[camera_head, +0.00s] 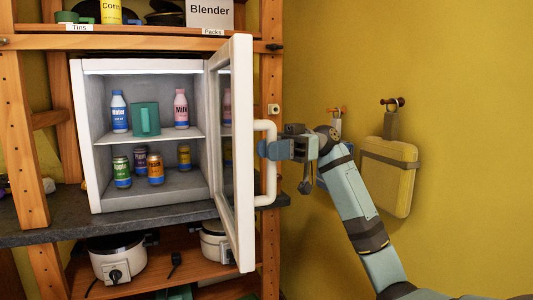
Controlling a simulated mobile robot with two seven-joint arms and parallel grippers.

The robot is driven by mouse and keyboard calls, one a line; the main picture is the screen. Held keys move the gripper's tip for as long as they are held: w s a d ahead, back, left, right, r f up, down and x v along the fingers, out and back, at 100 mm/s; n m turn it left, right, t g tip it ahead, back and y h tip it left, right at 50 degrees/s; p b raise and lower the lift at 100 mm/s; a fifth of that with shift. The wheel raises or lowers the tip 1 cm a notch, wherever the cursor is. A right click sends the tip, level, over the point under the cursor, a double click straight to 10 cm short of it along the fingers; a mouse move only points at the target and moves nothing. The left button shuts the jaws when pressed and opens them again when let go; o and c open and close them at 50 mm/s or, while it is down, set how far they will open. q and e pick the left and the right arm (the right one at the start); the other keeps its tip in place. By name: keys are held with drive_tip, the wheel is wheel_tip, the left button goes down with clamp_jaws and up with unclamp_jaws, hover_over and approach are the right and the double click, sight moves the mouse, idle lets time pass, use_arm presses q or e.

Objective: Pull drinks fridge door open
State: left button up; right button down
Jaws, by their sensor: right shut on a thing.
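The drinks fridge (88,150) is white and stands on a dark shelf. Its door (240,200) is swung wide open, hinged on the right, with its glass pane seen at a steep angle. A white bar handle (264,190) is on the door's outer side. My right gripper (268,150) is shut on the handle at its upper middle part; the fingers hide a bit of the bar. Inside the fridge are a water bottle (119,112), a pink milk bottle (181,109), a teal mug-like item (145,119) and several cans (155,168). My left gripper is not in view.
The fridge sits in a wooden rack with an upright post (271,90) just behind the door. Pots (115,258) stand on the shelf below.

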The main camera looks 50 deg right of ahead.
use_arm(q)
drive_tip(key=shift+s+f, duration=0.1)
use_arm(e)
drive_tip(key=shift+d, duration=0.15)
drive_tip(key=c, duration=1)
unclamp_jaws()
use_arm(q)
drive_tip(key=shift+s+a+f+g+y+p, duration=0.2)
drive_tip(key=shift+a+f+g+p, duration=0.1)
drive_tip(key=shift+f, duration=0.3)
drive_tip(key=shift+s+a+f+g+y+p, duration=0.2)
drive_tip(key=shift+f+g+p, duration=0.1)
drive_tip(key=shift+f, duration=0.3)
use_arm(e)
drive_tip(key=d, duration=0.4)
drive_tip(key=s+d, duration=0.1)
drive_tip(key=d, duration=0.3)
drive_tip(key=s+d, duration=0.1)
drive_tip(key=d, duration=0.2)
drive_tip(key=shift+s+d, duration=0.15)
drive_tip(key=shift+d, duration=0.25)
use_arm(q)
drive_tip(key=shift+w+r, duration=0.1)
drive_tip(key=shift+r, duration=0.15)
